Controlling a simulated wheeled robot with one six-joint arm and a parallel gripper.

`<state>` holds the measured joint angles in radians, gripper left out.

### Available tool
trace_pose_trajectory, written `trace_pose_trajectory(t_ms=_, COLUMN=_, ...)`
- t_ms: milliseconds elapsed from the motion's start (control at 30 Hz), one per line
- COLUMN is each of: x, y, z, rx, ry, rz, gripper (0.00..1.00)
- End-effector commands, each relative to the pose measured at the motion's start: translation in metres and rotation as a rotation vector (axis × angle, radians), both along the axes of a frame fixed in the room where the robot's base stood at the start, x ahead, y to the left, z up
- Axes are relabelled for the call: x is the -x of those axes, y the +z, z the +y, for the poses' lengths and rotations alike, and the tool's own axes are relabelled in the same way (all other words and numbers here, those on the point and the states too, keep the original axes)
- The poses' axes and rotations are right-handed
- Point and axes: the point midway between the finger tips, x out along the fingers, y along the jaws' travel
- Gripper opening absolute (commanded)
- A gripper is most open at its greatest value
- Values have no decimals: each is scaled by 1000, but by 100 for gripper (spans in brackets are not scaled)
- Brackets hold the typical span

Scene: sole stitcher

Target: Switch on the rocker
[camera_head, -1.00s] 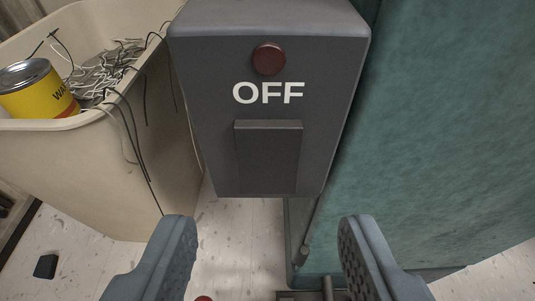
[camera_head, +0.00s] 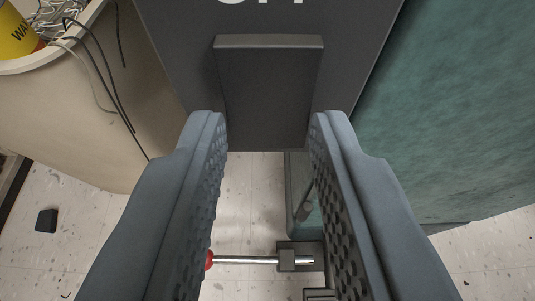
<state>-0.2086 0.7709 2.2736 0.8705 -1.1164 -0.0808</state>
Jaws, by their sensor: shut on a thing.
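The rocker (camera_head: 268,85) is a dark grey block on the front of the dark grey switch box (camera_head: 175,55), at top centre. Its upper edge stands out from the box face. My gripper (camera_head: 267,125) has one ridged blue-grey finger at each side of the rocker's lower part and is shut on it. Only the bottoms of the white label letters show at the top edge. The lamp above the label is out of view.
A teal machine body (camera_head: 450,120) stands close on the right. A beige bin (camera_head: 75,115) with loose wires and a yellow can (camera_head: 15,35) is on the left. Below, a metal rod with a red knob (camera_head: 209,260) sticks out above the pale speckled floor (camera_head: 110,240).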

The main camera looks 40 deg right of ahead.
Motion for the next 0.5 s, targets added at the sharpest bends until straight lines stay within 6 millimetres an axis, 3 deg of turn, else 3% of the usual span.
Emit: trace_pose_trajectory(t_ms=500, x=-1, y=-9, z=-1, rx=150, ry=1, rz=-204, gripper=4)
